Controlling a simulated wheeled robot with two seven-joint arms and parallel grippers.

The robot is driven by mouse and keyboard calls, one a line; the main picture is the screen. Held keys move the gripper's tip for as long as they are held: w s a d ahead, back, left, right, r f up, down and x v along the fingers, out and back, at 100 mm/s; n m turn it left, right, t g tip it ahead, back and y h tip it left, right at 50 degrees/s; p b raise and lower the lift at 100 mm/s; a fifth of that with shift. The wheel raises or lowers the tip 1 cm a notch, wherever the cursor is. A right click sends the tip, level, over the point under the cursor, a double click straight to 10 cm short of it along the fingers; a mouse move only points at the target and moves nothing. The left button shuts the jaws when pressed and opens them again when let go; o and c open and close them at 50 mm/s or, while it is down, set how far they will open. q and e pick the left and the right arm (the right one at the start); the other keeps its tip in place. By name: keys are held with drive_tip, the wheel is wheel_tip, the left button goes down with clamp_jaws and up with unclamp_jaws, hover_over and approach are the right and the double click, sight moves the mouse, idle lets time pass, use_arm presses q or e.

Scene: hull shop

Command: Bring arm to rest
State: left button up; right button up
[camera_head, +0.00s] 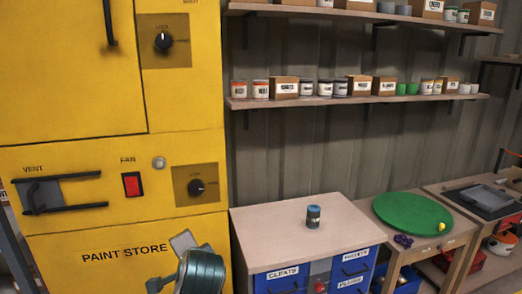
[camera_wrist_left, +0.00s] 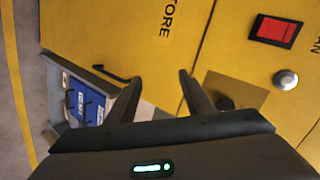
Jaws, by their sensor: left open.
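My left gripper (camera_head: 166,262) is at the bottom of the head view, in front of the lower yellow panel of the paint store (camera_head: 110,255). In the left wrist view my left gripper (camera_wrist_left: 158,88) has its two dark fingers spread, with nothing between them. The yellow cabinet front fills much of that view behind the fingers. My right gripper is not in view.
The cabinet carries a red fan switch (camera_head: 131,184), a vent handle (camera_head: 65,207) and a lock knob (camera_head: 196,187). A bench (camera_head: 270,225) with a blue-dark can (camera_head: 313,216) stands to the right. Beyond it is a round green mat (camera_head: 405,212). Shelves (camera_head: 350,100) hold tins and boxes.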

use_arm(q)
drive_tip(key=s+a+f+n+g+h, duration=0.1)
drive_tip(key=s+a+f+n+g, duration=0.1)
drive_tip(key=s+f, duration=0.8)
drive_tip(key=s+a+f+n+g+h, duration=0.1)
drive_tip(key=s+f+g+h, duration=0.1)
drive_tip(key=s+f, duration=0.7)
drive_tip(key=s+f+n+g+h, duration=0.1)
drive_tip(key=s+f+n, duration=0.1)
drive_tip(key=s+f, duration=0.35)
drive_tip(key=s+a+f+n+g, duration=0.1)
drive_tip(key=s+f, duration=0.2)
drive_tip(key=s, duration=0.6)
drive_tip(key=s+f+n+g+h, duration=0.1)
drive_tip(key=s+f+n, duration=0.1)
drive_tip(key=s+f, duration=0.35)
wheel_tip(320, 180, down, 21)
drive_tip(key=w+d, duration=0.1)
drive_tip(key=s+f, duration=0.5)
drive_tip(key=f, duration=0.4)
drive_tip(key=s+f+m, duration=0.1)
drive_tip(key=s+f, duration=0.4)
drive_tip(key=f, duration=0.4)
drive_tip(key=shift+s+f+h, duration=0.2)
drive_tip(key=shift+f+h, duration=0.1)
